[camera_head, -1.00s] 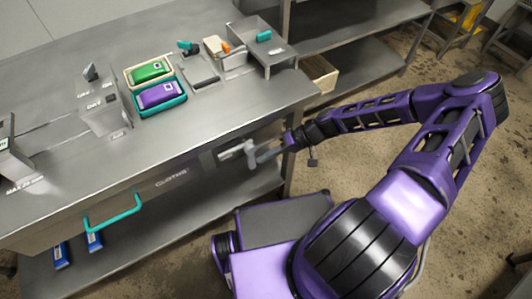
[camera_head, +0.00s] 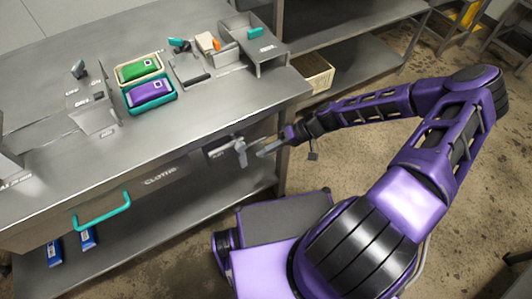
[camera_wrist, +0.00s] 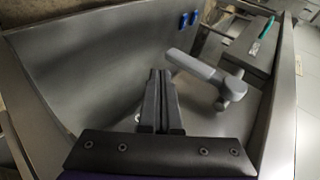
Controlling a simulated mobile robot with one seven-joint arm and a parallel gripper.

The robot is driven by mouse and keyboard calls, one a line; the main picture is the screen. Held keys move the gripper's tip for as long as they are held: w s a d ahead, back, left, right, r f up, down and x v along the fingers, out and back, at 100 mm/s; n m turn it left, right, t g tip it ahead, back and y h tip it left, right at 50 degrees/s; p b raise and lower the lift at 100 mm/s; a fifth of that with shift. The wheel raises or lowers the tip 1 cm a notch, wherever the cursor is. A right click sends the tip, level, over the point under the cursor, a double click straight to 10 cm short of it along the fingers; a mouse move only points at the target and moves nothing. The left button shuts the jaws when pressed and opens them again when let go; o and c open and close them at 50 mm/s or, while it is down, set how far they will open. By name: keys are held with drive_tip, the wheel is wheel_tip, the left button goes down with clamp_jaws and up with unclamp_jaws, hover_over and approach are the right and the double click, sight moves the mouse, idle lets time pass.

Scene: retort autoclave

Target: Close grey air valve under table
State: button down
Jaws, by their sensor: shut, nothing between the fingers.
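The grey air valve (camera_head: 240,150) sits under the front edge of the steel table, near its right end. Its lever hangs downward in the head view. In the wrist view the light grey lever (camera_wrist: 192,65) runs from upper left to a round hub (camera_wrist: 233,87) on the right. My gripper (camera_head: 260,153) is just right of the valve, with a small gap to the lever. In the wrist view my gripper's dark fingers (camera_wrist: 159,75) are together and empty, left of the lever. Whether they touch anything is not visible; they look apart from it.
The steel table (camera_head: 200,110) carries a green pack (camera_head: 138,69) and a purple pack (camera_head: 149,91) in trays. A drawer with a teal handle (camera_head: 102,212) is left of the valve. A lower shelf (camera_head: 180,230) runs beneath.

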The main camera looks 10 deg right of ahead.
drive_tip(key=d+r, duration=0.2)
drive_tip(key=d, duration=0.8)
drive_tip(key=shift+w+d, duration=0.25)
drive_tip(key=shift+d, duration=0.1)
